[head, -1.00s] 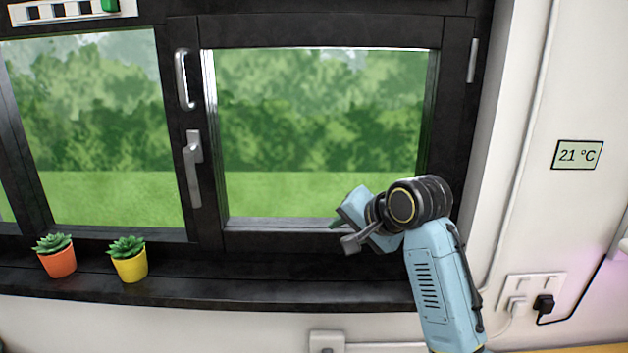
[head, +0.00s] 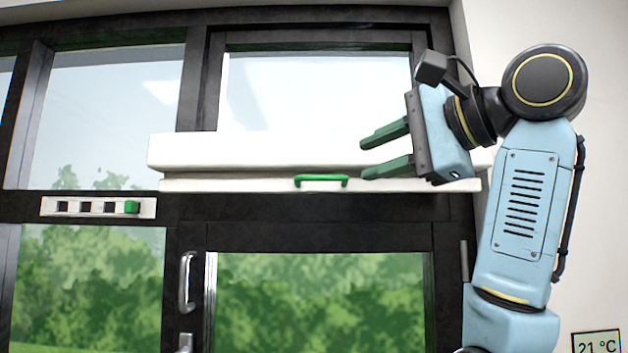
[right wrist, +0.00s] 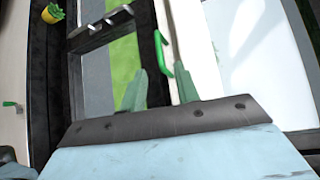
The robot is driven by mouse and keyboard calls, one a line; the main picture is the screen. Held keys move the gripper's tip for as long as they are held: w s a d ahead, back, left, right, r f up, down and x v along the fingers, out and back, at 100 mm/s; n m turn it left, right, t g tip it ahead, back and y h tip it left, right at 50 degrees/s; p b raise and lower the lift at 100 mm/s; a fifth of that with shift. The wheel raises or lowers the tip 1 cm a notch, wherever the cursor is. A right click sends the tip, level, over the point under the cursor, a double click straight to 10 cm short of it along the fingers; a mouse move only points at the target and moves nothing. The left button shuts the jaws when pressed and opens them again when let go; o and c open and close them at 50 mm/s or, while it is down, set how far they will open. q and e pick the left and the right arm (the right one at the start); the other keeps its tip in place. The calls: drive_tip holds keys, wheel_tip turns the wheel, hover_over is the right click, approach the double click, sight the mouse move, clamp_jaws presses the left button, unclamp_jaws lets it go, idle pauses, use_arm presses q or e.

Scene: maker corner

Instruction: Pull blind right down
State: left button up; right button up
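The right blind is a white roll housing (head: 240,150) across the window, with a white bottom bar (head: 230,185) just under it. A green handle (head: 321,179) sits on the middle of the bar. My right gripper (head: 387,148) is open and empty, with its green fingers pointing left toward the handle, a little to its right and above. In the right wrist view the green handle (right wrist: 184,82) shows near the fingertips of the right gripper (right wrist: 157,82); I cannot tell if they touch. My left gripper is not in view.
A white panel (head: 75,207) with several dark slots and a green slider (head: 131,207) is on the frame at left. A window handle (head: 187,282) sticks out below the blind. A temperature display (head: 596,343) is on the right wall. A yellow plant pot (right wrist: 53,13) shows in the wrist view.

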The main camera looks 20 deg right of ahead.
sight(325, 177)
drive_tip(key=p+x, duration=0.3)
drive_tip(key=x, duration=0.9)
drive_tip(key=shift+w+a+p, duration=0.15)
drive_tip(key=shift+w+p, duration=0.15)
drive_tip(key=shift+p, duration=0.05)
clamp_jaws()
